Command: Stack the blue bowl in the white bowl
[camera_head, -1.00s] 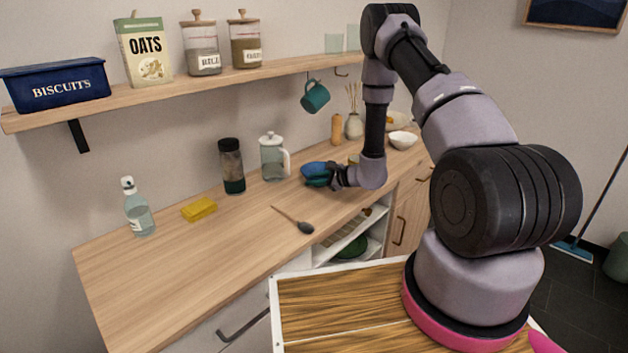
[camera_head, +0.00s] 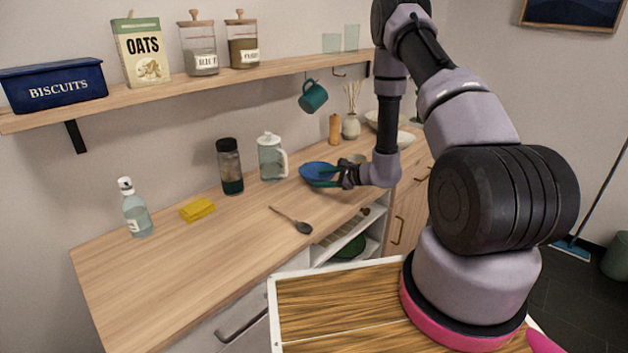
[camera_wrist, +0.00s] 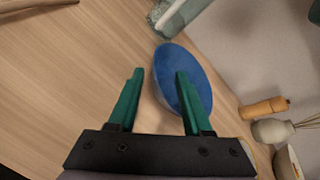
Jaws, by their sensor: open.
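The blue bowl (camera_head: 314,170) sits on the wooden counter, and it also shows in the wrist view (camera_wrist: 200,85). My gripper (camera_head: 322,177) is at the bowl's right side, with its green fingers reaching toward it. In the wrist view my gripper (camera_wrist: 159,72) is open and holds nothing. Its right finger overlaps the bowl's inside and its left finger is over the counter outside the rim. I cannot tell whether a finger touches the bowl. The white bowl (camera_head: 406,139) stands farther right on the counter, partly hidden behind my arm.
A glass pitcher (camera_head: 270,158) stands just left of the blue bowl. A pepper mill (camera_head: 335,129) and a vase (camera_head: 351,127) stand behind it. A dark spoon (camera_head: 302,227) lies in front. A teal mug (camera_head: 313,97) hangs above. The counter's left front is clear.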

